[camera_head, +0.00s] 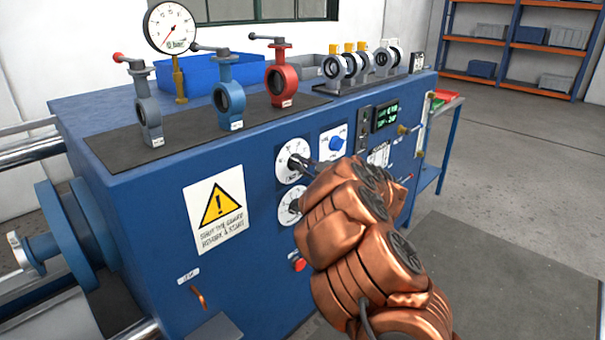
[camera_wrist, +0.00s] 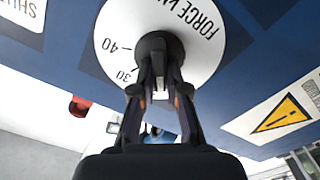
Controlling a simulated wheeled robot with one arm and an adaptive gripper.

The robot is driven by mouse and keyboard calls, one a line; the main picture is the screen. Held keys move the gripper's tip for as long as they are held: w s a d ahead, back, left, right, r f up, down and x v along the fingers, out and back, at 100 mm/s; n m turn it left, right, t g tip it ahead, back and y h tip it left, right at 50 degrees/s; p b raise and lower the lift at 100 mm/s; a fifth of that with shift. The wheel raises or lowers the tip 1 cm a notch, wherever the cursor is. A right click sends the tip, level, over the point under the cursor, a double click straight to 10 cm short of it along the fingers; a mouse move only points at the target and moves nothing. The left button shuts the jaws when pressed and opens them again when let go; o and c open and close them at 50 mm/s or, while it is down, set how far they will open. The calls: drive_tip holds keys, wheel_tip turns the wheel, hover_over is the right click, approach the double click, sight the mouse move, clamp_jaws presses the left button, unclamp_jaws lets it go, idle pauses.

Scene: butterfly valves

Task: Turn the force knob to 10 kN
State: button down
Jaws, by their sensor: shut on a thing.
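The force dial (camera_head: 285,169) is a round white plate on the front of the blue machine; my arm hides part of its right side. In the wrist view the dial (camera_wrist: 112,30) shows the words "FORCE kN" and the marks 40 and 30. Its black knob (camera_wrist: 160,44) sits at the dial's centre. My gripper (camera_wrist: 159,82) is shut on this knob, one finger on each side. In the head view my gripper (camera_head: 303,165) meets the upper dial. The knob's pointer and the 10 mark cannot be made out.
A second white dial (camera_head: 287,210) lies just below, close to my arm. A blue selector knob (camera_head: 336,142) is to the upper right, and a red button (camera_head: 299,264) is lower down. Valves, including a red valve (camera_head: 281,80), stand on top. Floor is clear at the right.

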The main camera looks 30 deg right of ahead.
drive_tip(key=shift+a+f+n+b, duration=0.1)
drive_tip(key=shift+n+b, duration=1.1)
drive_tip(key=shift+n, duration=0.3)
drive_tip(key=shift+a+f+n+b, duration=0.1)
drive_tip(key=shift+n+b, duration=1.05)
drive_tip(key=shift+n, duration=0.35)
drive_tip(key=c, duration=1.2)
unclamp_jaws()
drive_tip(key=shift+s, duration=0.1)
drive_tip(key=v, duration=1.2)
drive_tip(key=shift+r, duration=0.1)
